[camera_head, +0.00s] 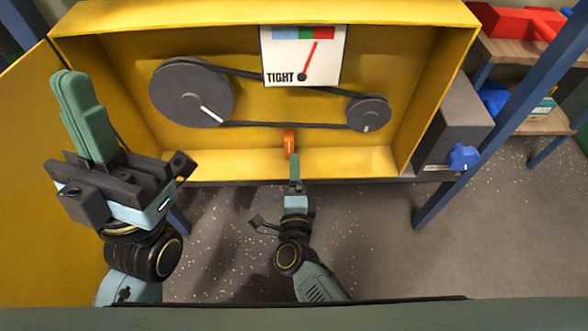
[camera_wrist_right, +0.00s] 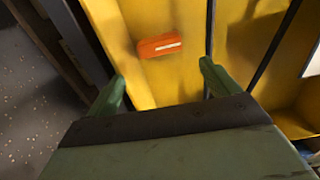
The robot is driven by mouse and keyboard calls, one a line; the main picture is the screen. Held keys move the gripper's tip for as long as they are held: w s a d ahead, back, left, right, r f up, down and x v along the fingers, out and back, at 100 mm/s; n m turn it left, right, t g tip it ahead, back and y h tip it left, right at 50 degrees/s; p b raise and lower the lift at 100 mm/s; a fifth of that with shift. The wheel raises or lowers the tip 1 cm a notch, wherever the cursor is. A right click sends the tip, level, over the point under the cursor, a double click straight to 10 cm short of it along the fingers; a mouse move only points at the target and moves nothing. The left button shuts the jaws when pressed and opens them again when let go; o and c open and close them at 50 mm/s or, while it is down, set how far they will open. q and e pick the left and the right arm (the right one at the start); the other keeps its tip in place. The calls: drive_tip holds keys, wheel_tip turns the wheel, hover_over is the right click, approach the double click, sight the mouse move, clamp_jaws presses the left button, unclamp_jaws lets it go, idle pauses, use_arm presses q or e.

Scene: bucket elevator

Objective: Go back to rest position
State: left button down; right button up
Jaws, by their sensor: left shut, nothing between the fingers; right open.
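My left gripper (camera_head: 78,110) is raised at the left, in front of the yellow side panel, with its green fingers together and nothing between them. My right gripper (camera_head: 295,160) reaches forward at the yellow box's lower front edge, just below an orange piece (camera_head: 290,142). In the right wrist view, my right gripper's fingers (camera_wrist_right: 163,82) are spread apart and empty. The orange piece (camera_wrist_right: 160,46) with a white stripe lies beyond the fingertips, apart from them.
The open yellow box (camera_head: 180,163) holds a large pulley (camera_head: 190,93), a small pulley (camera_head: 369,113) and a belt. A gauge labelled TIGHT (camera_head: 285,55) has its red needle tilted slightly right of upright. A blue post (camera_head: 510,105) and a grey box with a blue knob (camera_head: 463,157) stand at right.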

drive_tip(key=shift+w+r, duration=0.1)
drive_tip(key=shift+w, duration=0.05)
drive_tip(key=shift+r, duration=0.1)
